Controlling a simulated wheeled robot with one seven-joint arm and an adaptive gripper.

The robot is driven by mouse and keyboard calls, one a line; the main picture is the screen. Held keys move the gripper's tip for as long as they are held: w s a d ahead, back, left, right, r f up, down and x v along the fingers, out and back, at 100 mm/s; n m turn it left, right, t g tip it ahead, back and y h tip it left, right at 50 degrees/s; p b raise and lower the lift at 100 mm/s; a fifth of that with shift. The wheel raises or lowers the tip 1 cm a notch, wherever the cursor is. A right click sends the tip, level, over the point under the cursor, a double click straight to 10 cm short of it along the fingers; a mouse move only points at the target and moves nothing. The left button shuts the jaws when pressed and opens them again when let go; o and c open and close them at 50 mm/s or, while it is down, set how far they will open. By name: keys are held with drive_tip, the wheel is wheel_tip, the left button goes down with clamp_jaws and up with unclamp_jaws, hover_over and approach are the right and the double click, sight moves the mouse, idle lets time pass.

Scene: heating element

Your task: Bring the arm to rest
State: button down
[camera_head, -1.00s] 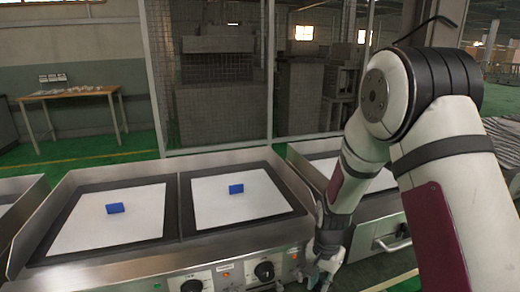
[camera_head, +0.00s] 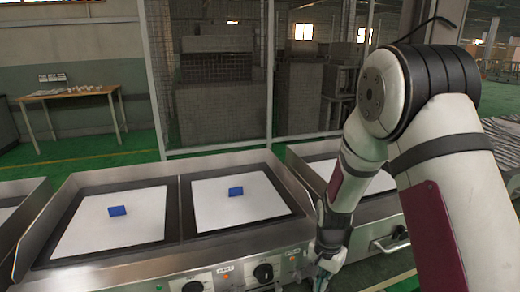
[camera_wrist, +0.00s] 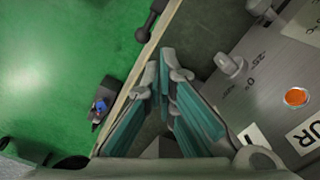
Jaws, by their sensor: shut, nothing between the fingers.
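My arm (camera_head: 362,150) reaches down along the right side of the head view, bent at the elbow. My gripper (camera_head: 322,280) is low in front of the heating unit's control panel (camera_head: 228,276), right of a black knob (camera_head: 263,272). In the wrist view my gripper (camera_wrist: 163,75) shows teal finger pads with the tips close together and nothing held. A grey knob (camera_wrist: 230,65) and an orange light (camera_wrist: 296,97) are on the panel to its right, apart from the fingers. Part of the gripper is cut off at the head view's lower edge.
Another unit (camera_head: 378,215) stands behind my forearm. A wooden table (camera_head: 70,95) is far left.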

drive_tip(key=shift+w+a+r+p, duration=0.15)
drive_tip(key=shift+r+p, duration=0.55)
drive_tip(key=shift+r, duration=0.8)
drive_tip(key=s+r+n+t+p, duration=0.15)
drive_tip(key=s+r, duration=0.25)
drive_tip(key=r, duration=0.5)
drive_tip(key=s+d+r+n+p, duration=0.15)
drive_tip(key=s+r, duration=0.25)
drive_tip(key=r, duration=0.5)
drive_tip(key=s+r+n+t+p, duration=0.1)
drive_tip(key=s+r+p, duration=0.15)
drive_tip(key=r, duration=0.55)
drive_tip(key=s+r+n+t+p, duration=0.1)
drive_tip(key=s+r+n+p, duration=0.1)
drive_tip(key=s+r, duration=0.4)
drive_tip(key=s+d+r+n+t+p, duration=0.1)
drive_tip(key=s+r, duration=0.6)
drive_tip(key=s, duration=0.8)
drive_tip(key=shift+d+r+n+p, duration=0.3)
drive_tip(key=shift+n+p, duration=0.4)
drive_tip(key=shift+p, duration=0.25)
drive_tip(key=shift+a, duration=0.2)
